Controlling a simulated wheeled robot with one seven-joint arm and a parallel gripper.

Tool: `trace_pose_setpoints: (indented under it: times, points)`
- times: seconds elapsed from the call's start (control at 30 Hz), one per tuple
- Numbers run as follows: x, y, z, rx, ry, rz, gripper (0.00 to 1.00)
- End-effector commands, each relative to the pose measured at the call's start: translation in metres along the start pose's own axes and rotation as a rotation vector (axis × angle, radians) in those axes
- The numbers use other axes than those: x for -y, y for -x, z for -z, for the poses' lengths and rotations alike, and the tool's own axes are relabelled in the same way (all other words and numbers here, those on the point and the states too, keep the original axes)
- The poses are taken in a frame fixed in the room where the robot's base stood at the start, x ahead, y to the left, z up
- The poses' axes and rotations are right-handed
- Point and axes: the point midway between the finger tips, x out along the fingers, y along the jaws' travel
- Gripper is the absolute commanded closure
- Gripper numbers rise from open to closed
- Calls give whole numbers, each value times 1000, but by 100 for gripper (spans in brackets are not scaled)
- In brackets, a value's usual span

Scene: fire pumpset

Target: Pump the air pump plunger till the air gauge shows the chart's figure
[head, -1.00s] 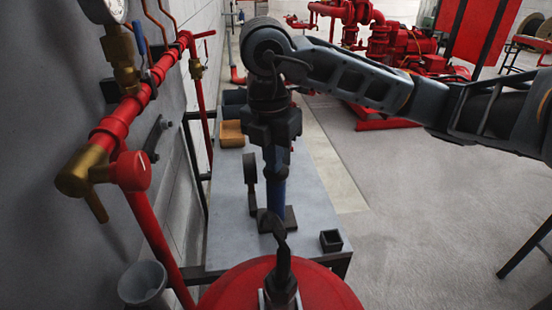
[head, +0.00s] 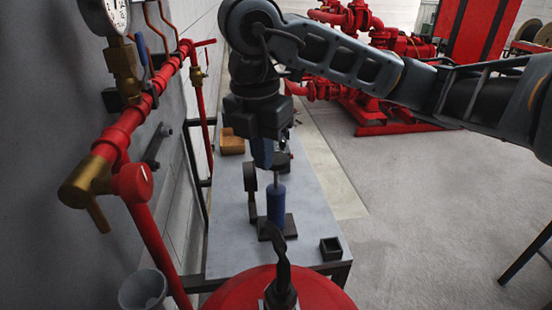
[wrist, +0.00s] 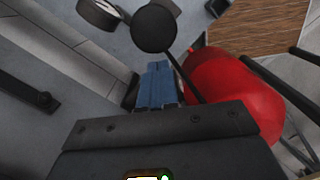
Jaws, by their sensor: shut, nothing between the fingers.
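The air pump has a blue upright barrel (head: 276,206) on a dark foot on the grey bench. Its thin plunger rod stands out above the barrel, topped by a dark round knob (head: 281,158), also seen in the wrist view (wrist: 154,28). My gripper (head: 264,163) is shut and empty, with blue fingers (wrist: 156,85) pointing down beside the knob. I cannot tell whether they touch. The dark round air gauge (head: 250,179) stands left of the barrel, edge-on; in the wrist view (wrist: 100,14) its face is too oblique to read. No chart shows.
A red tank (head: 280,292) stands in front of the bench (head: 228,235). Red wall pipework (head: 120,135) with a gauge (head: 104,14) runs along the left. A small dark open box (head: 331,248) and an orange bin (head: 232,142) sit on the bench.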

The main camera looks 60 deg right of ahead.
Motion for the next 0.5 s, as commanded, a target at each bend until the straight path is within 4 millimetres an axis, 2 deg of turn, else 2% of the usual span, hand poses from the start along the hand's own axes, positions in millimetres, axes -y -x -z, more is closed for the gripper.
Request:
trace_pose_setpoints:
  times: [0.03,0.2,0.5]
  points:
    - [-1,10,0,4,1,-3,100]
    - [0,31,0,1,0,-2,100]
    - [0,40,1,-1,1,-1,100]
